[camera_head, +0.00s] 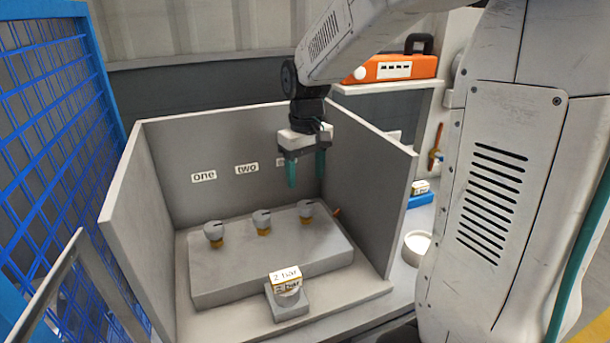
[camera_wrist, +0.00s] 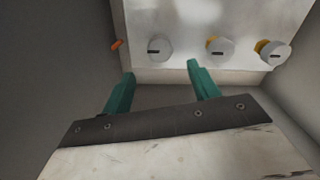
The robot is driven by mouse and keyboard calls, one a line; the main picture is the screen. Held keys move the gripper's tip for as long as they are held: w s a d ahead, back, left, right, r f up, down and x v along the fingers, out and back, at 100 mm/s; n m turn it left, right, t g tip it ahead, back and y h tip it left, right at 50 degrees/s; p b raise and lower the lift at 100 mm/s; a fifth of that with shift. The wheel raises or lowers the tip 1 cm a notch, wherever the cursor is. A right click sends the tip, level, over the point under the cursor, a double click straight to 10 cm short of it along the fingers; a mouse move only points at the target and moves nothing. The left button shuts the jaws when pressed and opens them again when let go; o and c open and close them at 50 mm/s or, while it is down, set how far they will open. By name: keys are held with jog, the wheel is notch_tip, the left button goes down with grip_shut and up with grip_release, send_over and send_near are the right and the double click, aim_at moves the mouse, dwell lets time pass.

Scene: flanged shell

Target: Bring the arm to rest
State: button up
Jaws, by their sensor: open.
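My gripper (camera_head: 306,170) hangs from my arm inside a grey three-walled booth, near its back right corner, with its green fingers apart and nothing between them. In the wrist view the two fingers (camera_wrist: 160,80) are also spread and empty. Below and in front of them is a raised grey block (camera_head: 270,262) with a row of three grey knobs on brass-coloured bases: a left knob (camera_head: 214,232), a middle knob (camera_head: 261,220) and a right knob (camera_head: 306,208). The fingers are apart from the knobs.
The booth's right wall (camera_head: 370,190) stands close to my gripper. A "2 bar" block (camera_head: 287,279) sits on a small stand at the front. Signs "one" (camera_head: 204,176) and "two" (camera_head: 247,169) are on the back wall. A blue mesh fence (camera_head: 50,120) is at left, an orange case (camera_head: 400,67) on a shelf.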

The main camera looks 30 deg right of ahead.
jog(key=shift+s, duration=0.1)
jog(key=s+a+r, duration=0.1)
jog(key=s+a, duration=0.1)
jog(key=s, duration=0.6)
jog(key=s+a+r+t, duration=0.1)
jog(key=s+a+r, duration=0.1)
jog(key=s, duration=0.6)
jog(key=s+a+r, duration=0.1)
jog(key=s+a, duration=0.2)
jog(key=s, duration=0.5)
jog(key=shift+a+r+m, duration=0.25)
jog(key=shift+a+m, duration=0.05)
jog(key=shift+a, duration=0.05)
